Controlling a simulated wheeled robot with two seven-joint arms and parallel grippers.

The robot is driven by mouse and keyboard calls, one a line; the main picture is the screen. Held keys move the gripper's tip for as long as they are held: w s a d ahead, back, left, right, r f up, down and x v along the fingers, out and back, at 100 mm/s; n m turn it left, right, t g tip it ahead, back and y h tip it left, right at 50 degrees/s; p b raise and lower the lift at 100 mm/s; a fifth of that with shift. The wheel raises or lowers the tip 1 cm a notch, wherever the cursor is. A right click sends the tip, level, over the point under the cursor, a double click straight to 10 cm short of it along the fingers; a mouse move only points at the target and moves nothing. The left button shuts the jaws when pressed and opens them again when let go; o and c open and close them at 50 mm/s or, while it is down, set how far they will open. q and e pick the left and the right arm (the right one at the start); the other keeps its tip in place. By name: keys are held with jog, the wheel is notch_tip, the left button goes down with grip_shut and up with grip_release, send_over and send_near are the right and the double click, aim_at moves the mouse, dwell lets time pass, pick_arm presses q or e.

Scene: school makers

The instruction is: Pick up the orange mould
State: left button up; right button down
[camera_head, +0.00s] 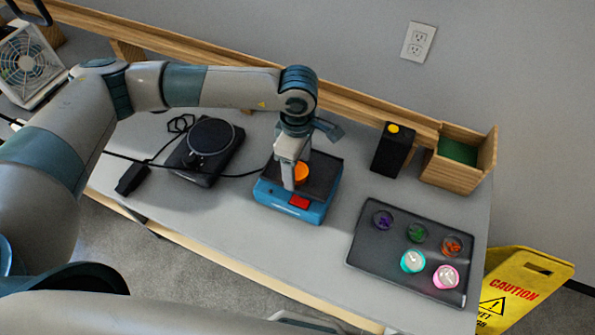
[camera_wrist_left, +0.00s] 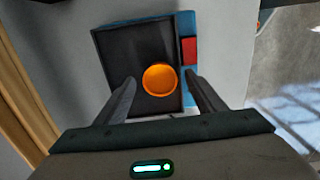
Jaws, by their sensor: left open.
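The orange mould (camera_head: 301,173) is a small round orange piece on the dark top plate of a blue device (camera_head: 275,198). In the left wrist view the orange mould (camera_wrist_left: 160,79) shows from above, lying on the dark plate (camera_wrist_left: 128,50). My left gripper (camera_head: 294,184) points down over the blue device. In the left wrist view my left gripper (camera_wrist_left: 160,83) is open, with one finger to each side of the mould and a gap on both sides. In the head view a finger partly covers the mould. My right gripper is not in view.
A dark tray (camera_head: 375,249) with several small coloured cups lies at the right. A black box (camera_head: 391,152) and a wooden box (camera_head: 457,176) stand at the back right. A black round-topped device (camera_head: 210,136) with a cable is at the left.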

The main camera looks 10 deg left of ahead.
aim_at(298, 169)
pick_arm(q)
jog(key=c, duration=1.3)
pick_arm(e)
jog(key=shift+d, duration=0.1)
pick_arm(q)
jog(key=shift+o, duration=0.2)
jog(key=shift+r, duration=0.1)
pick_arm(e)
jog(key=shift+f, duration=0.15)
